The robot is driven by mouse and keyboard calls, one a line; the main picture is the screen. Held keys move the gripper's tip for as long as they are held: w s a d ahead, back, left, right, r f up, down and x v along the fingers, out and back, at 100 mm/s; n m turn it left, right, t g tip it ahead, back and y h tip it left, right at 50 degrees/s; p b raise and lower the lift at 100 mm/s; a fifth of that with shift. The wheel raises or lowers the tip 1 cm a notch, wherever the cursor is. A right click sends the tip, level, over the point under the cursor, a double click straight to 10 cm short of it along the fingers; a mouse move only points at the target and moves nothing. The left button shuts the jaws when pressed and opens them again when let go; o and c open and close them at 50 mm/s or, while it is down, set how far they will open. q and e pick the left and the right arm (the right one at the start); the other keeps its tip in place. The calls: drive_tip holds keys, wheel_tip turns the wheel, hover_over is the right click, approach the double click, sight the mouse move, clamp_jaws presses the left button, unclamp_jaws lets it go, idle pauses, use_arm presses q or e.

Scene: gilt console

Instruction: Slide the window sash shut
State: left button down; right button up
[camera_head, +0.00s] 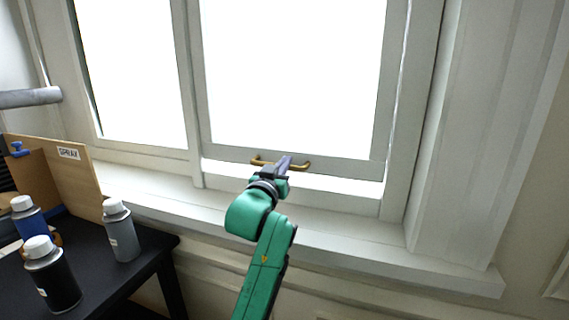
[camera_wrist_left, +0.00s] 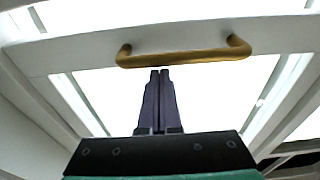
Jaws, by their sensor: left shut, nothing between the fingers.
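The window sash (camera_head: 230,152) is a white frame around a bright pane, with a brass bar handle (camera_head: 301,166) on its bottom rail. A bright strip of open gap shows between this rail and the sill (camera_head: 340,237). My left gripper (camera_head: 286,160) is shut and empty at the handle, hiding its middle in the head view. In the left wrist view the handle (camera_wrist_left: 190,57) crosses the top, and the shut dark fingertips (camera_wrist_left: 160,72) end just below the bar in the picture. I cannot tell whether they touch it. My right gripper is not in view.
A black table (camera_head: 150,258) stands at the lower left with several spray cans, one a grey can (camera_head: 121,232), and a wooden box (camera_head: 80,180) labelled SPRAY. A fluted white panel (camera_head: 480,130) borders the window on the right. The sill near the gripper is bare.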

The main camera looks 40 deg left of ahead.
use_arm(q)
drive_tip(key=shift+f, duration=0.1)
wheel_tip(320, 180, down, 5)
drive_tip(key=b, duration=0.3)
drive_tip(key=shift+d, duration=0.1)
drive_tip(key=r+p, duration=0.5)
drive_tip(key=shift+w, duration=0.4)
drive_tip(key=b+v, duration=0.3)
drive_tip(key=v, duration=0.7)
drive_tip(key=shift+f, duration=0.15)
